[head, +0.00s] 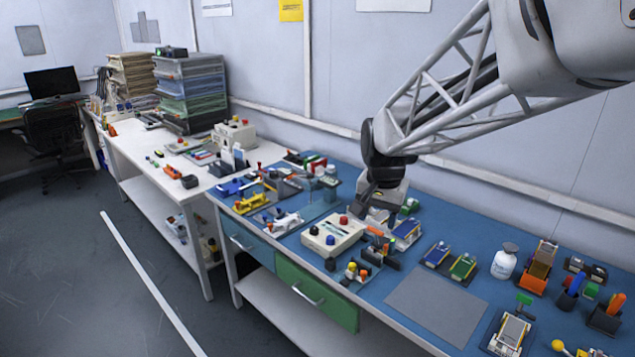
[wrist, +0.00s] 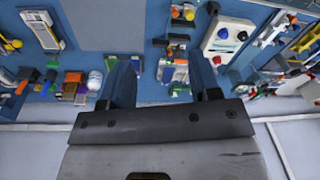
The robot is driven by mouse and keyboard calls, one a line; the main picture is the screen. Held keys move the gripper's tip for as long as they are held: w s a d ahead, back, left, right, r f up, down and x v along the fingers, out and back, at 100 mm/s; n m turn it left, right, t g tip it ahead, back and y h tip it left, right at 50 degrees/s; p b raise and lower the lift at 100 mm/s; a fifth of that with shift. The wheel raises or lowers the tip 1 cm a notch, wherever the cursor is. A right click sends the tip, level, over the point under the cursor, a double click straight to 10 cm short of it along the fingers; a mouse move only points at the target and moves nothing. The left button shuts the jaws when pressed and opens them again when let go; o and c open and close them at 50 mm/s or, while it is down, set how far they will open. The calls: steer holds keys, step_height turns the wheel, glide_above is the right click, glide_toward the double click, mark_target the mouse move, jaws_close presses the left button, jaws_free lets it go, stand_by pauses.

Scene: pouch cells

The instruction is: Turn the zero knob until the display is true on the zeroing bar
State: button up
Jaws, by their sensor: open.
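A cream box (head: 345,233) with a red, a blue and a dark round knob stands on the blue bench mat, left of my gripper. It also shows in the wrist view (wrist: 226,53), right of my fingers. I cannot tell which knob is the zero knob, and no display reading is legible. I cannot pick out the zeroing bar with certainty. My gripper (head: 362,203) is above the back of the bench, right of the box. In the wrist view its two fingers (wrist: 162,76) are apart, with nothing held between them.
Small stands with orange and black parts crowd the bench near the box. A grey mat (head: 437,304) on the right is bare. A white bottle (head: 504,262) and orange holders stand beyond it. The wall is close behind the bench. A white side bench holds drawers (head: 190,95).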

steer(key=w+a+f+m, duration=0.1)
steer(key=w+a+f, duration=0.1)
steer(key=w+f, duration=0.35)
steer(key=w+a+f+m, duration=0.2)
steer(key=w, duration=0.7)
steer(key=m+g, duration=0.1)
steer(key=m, duration=0.1)
glide_above(331, 237)
step_height(331, 237, down, 11)
steer(key=shift+r, duration=0.15)
steer(key=shift+f, duration=0.2)
steer(key=shift+f, duration=3.8)
steer(key=c, duration=0.9)
